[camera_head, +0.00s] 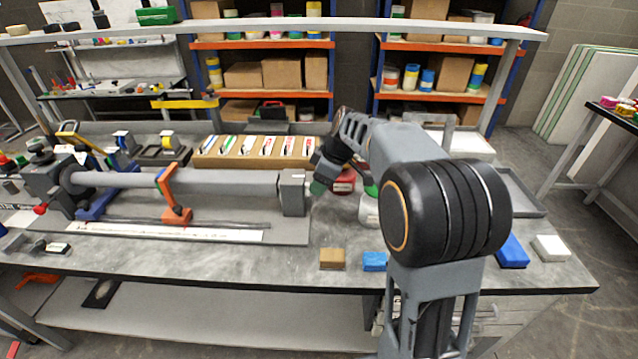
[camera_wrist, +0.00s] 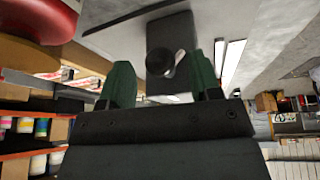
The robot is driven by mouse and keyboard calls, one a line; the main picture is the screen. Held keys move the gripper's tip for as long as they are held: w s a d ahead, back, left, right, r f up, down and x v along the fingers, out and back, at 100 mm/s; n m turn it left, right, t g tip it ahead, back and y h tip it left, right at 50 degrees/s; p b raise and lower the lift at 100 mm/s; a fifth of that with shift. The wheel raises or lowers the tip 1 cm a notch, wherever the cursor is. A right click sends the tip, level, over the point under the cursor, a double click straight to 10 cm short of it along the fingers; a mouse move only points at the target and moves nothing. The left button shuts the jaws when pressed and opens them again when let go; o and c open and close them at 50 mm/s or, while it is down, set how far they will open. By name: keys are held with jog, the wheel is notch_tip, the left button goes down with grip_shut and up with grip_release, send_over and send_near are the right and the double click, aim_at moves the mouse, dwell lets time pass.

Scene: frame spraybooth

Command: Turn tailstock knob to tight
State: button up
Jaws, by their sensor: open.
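The tailstock (camera_head: 293,193) is a grey block at the right end of the long grey tube (camera_head: 225,181) on the bench fixture. In the wrist view the tailstock (camera_wrist: 170,38) is a dark block, with a round black knob (camera_wrist: 160,62) facing my gripper. My gripper (camera_wrist: 161,78) is open, its two green fingers on either side of the knob in that view. I cannot tell whether the fingertips reach around it or stop short. In the head view my gripper (camera_head: 317,187) is just right of the tailstock, and the knob is hidden.
A red tin (camera_head: 343,182) stands close right of my gripper and looms large in the wrist view (camera_wrist: 45,18). An orange clamp (camera_head: 172,190) holds the tube. Brown (camera_head: 332,259) and blue (camera_head: 375,261) blocks lie at the front edge. A parts rack (camera_head: 255,152) stands behind.

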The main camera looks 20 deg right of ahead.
jog(key=shift+w+a+f, duration=0.1)
jog(key=shift+a+f, duration=0.1)
jog(key=shift+f, duration=0.45)
jog(key=shift+r, duration=0.1)
jog(key=c, duration=0.9)
